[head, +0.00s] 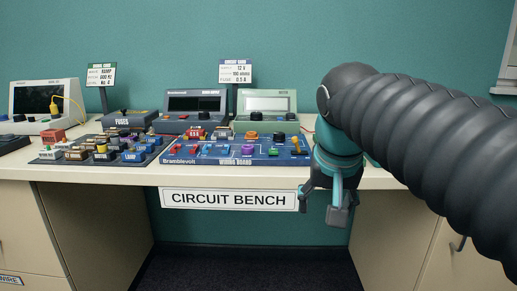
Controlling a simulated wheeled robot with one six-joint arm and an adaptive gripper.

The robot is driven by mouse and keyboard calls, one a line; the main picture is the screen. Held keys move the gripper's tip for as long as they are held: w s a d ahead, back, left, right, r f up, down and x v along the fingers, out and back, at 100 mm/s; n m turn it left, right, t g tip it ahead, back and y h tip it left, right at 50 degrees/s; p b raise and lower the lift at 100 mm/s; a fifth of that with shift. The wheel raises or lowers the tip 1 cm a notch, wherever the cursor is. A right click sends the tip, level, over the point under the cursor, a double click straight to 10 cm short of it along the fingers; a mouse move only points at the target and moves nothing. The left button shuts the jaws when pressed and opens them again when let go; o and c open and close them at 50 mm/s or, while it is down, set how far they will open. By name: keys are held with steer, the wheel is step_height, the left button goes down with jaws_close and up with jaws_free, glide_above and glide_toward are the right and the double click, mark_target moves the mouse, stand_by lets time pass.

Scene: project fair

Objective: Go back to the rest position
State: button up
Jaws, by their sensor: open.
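My gripper (327,203) hangs at the front edge of the bench, right of the "CIRCUIT BENCH" sign (228,199). Its jaws are open and point down, and I see nothing between them. My dark ribbed arm reaches in from the right and covers the right part of the bench top (394,181). The blue wiring board (238,159) lies left of the gripper, with several coloured parts on it. The gripper appears apart from the board.
A dark tray of small blocks (47,158) lies left of the board. Behind stand a fuses box (130,121), a dark meter (182,124), a green meter (268,123) and an oscilloscope (40,101). Open space lies under the bench.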

steer(key=s+d+f+n, duration=0.1)
steer(key=s+d+f, duration=0.1)
steer(key=s+f, duration=0.4)
steer(key=s+d+f+n, duration=0.1)
steer(key=s+f, duration=0.5)
steer(key=f, duration=0.5)
steer(key=shift+d+t+y, duration=0.3)
steer(key=shift+d+t, duration=0.1)
